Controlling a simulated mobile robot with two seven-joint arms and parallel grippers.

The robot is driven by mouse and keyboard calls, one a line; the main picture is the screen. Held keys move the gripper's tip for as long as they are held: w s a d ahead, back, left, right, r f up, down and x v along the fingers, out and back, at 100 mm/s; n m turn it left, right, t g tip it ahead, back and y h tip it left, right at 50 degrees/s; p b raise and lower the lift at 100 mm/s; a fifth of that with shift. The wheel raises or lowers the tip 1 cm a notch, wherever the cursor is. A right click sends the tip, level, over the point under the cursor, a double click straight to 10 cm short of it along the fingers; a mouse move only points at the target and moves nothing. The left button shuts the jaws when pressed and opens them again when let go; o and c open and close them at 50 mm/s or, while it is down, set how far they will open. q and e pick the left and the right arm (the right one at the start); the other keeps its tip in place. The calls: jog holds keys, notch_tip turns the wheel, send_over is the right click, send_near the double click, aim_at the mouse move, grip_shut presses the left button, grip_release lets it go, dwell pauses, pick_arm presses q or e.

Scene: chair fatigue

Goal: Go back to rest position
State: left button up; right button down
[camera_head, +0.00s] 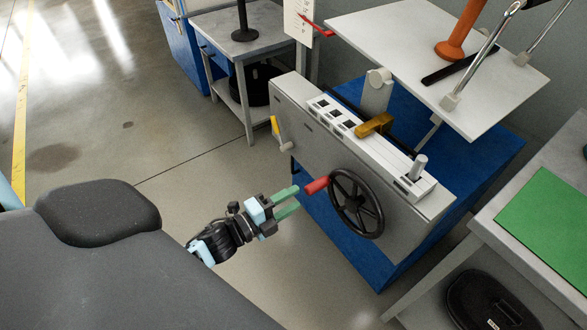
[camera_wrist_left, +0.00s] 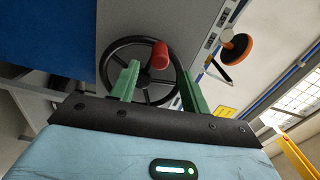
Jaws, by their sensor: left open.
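My left gripper (camera_head: 286,203) reaches in from the lower left in the head view, with two green fingers spread apart and nothing between them. Its fingertips are close to the red handle (camera_head: 317,185) of a black handwheel (camera_head: 356,204) on the front of a grey machine. In the left wrist view, the green fingers (camera_wrist_left: 158,88) stand apart, with the handwheel (camera_wrist_left: 116,48) and its red handle (camera_wrist_left: 160,55) beyond them. I cannot tell from these frames whether a finger touches the handle. My right gripper is not in view.
The grey machine (camera_head: 300,105) stands on a blue base (camera_head: 480,150) with a white plate (camera_head: 390,35) above. A table with a green mat (camera_head: 550,215) is at the right. A grey workbench (camera_head: 215,30) stands behind. Open floor (camera_head: 130,120) lies at the left.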

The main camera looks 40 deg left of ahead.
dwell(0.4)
